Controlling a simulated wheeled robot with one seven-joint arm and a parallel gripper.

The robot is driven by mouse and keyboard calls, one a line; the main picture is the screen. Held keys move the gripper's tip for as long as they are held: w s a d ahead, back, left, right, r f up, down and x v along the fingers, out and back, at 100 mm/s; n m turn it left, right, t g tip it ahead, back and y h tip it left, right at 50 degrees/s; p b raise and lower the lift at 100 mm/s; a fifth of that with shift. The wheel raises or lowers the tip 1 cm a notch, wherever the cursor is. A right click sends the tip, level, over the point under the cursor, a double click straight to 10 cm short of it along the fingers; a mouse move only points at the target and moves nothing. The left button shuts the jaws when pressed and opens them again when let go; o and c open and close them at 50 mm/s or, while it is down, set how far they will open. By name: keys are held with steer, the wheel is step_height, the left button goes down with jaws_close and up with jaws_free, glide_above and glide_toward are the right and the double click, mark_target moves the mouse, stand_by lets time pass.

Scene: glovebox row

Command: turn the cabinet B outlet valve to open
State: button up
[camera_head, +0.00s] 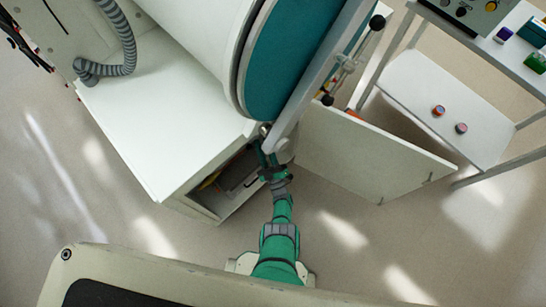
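My gripper (266,150) is at the end of my green arm, at the front right corner of a white cabinet (150,130). It is close under the edge of a big teal round door (293,50) on a white cylinder. The fingertips are small and partly covered, so I cannot tell whether they are open or shut, or touching anything. I cannot make out an outlet valve or a letter B. The cabinet's front is open and shows a dark inside (235,182) with a small yellowish thing in it.
An open white door panel (365,155) juts out right of my gripper. A grey bar runs along the teal door. A metal cart (440,95) at right holds two small round items and, higher up, a control box (470,10). A ribbed hose (125,45) hangs at upper left.

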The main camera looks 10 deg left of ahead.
steer(key=s+d, duration=0.5)
steer(key=s, duration=0.4)
steer(key=shift+s+d, duration=0.15)
steer(key=shift+d, duration=0.1)
